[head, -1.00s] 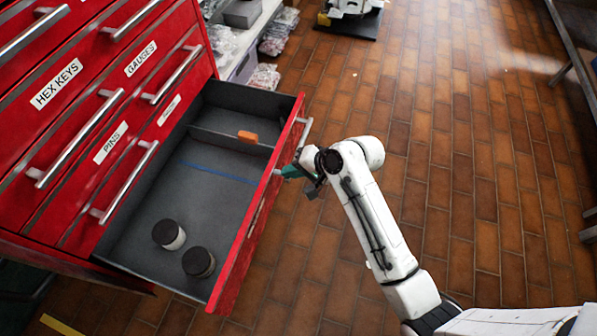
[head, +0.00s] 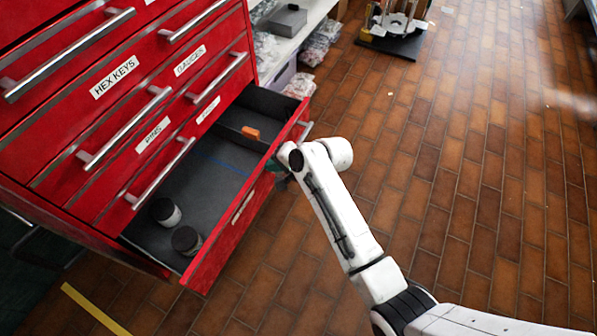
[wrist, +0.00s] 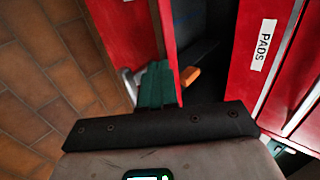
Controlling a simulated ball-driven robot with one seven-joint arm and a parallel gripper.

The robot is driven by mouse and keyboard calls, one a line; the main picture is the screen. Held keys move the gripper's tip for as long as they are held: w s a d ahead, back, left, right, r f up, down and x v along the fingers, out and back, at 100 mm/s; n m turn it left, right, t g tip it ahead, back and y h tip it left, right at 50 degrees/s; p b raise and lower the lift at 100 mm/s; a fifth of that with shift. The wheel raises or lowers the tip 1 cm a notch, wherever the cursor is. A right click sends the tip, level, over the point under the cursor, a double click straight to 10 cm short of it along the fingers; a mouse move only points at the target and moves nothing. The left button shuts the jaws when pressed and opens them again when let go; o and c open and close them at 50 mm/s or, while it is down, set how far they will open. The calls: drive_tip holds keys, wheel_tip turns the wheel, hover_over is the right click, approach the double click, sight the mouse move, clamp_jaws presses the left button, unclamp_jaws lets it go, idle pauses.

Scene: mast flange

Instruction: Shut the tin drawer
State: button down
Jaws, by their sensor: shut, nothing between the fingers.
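The open drawer (head: 228,232) sticks out low from the red cabinet in the head view. Its red front carries a bar handle and a label I cannot read. Inside its grey tray are two dark-capped jars (head: 165,212) (head: 187,240), a divider, and an orange block (head: 250,132) in the far compartment. My gripper (head: 278,168) is at the drawer front, mostly hidden behind my white wrist. In the wrist view its teal fingers (wrist: 157,85) are together with nothing between them, against or very close to the red front panel (wrist: 164,35).
The red cabinet (head: 60,135) has several shut drawers with bar handles, labelled HEX KEYS, GAUGES and PINS among others. A shelf with bagged parts (head: 320,42) stands behind it. A dark-based machine (head: 395,30) is at the back.

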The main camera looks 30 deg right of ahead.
drive_tip(key=w+a+b, duration=0.6)
drive_tip(key=w+a, duration=0.4)
drive_tip(key=w, duration=0.4)
drive_tip(key=shift+w+a, duration=0.2)
drive_tip(key=shift+a, duration=0.05)
